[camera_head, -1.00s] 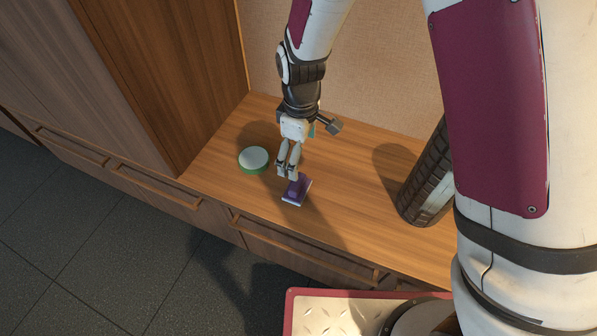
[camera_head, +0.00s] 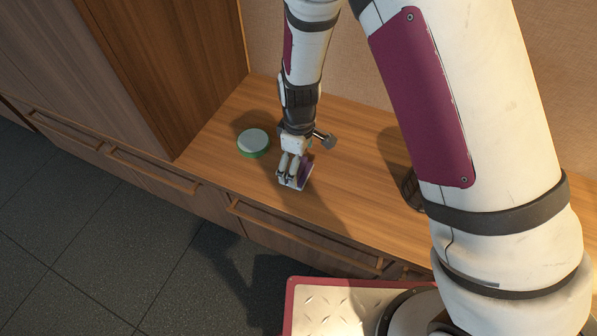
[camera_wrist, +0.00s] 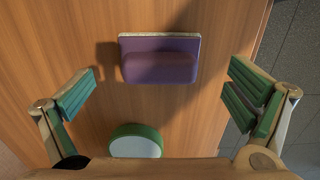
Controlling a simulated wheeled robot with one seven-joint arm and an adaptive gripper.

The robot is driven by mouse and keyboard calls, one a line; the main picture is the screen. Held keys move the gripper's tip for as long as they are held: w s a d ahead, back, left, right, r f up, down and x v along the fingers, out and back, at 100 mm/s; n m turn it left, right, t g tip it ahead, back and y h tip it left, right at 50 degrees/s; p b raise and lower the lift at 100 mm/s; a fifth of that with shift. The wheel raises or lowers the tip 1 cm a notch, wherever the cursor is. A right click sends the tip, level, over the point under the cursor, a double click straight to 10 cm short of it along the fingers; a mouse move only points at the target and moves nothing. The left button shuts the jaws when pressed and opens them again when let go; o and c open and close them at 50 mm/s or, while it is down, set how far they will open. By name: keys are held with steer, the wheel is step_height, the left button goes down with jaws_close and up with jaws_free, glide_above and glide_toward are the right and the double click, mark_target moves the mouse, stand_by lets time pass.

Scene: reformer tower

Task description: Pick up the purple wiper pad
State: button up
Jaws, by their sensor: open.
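The purple wiper pad (camera_wrist: 159,60) lies on the wooden counter, with a raised purple grip on top and a pale edge. In the wrist view it is ahead of and between the fingers of my gripper (camera_wrist: 163,97), with clear space on both sides. In the head view my gripper (camera_head: 291,182) is low over the counter and hides most of the pad, whose purple side (camera_head: 306,172) shows just to the right of the fingers. The gripper is open and empty. I cannot tell its exact height above the pad.
A round green and white object (camera_head: 253,142) lies on the counter (camera_head: 347,190) to the left of my gripper; it also shows in the wrist view (camera_wrist: 136,143). A tall wooden cabinet (camera_head: 165,70) stands at the left. A dark cylinder (camera_head: 411,188) is partly hidden behind my arm.

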step_height(320, 180, down, 3)
steer(key=shift+b, duration=0.4)
steer(key=shift+r, duration=0.1)
steer(key=c, duration=1.4)
steer(key=shift+c, duration=0.2)
steer(key=shift+r+p, duration=0.35)
steer(key=shift+r, duration=0.15)
steer(key=shift+c, duration=0.2)
steer(key=r, duration=0.1)
steer(key=r+p, duration=0.1)
steer(key=r, duration=0.1)
steer(key=shift+s, duration=0.2)
steer(key=s+d+r+p, duration=0.1)
steer(key=s+d+p, duration=0.2)
steer(key=s, duration=1.2)
steer(key=shift+d, duration=0.7)
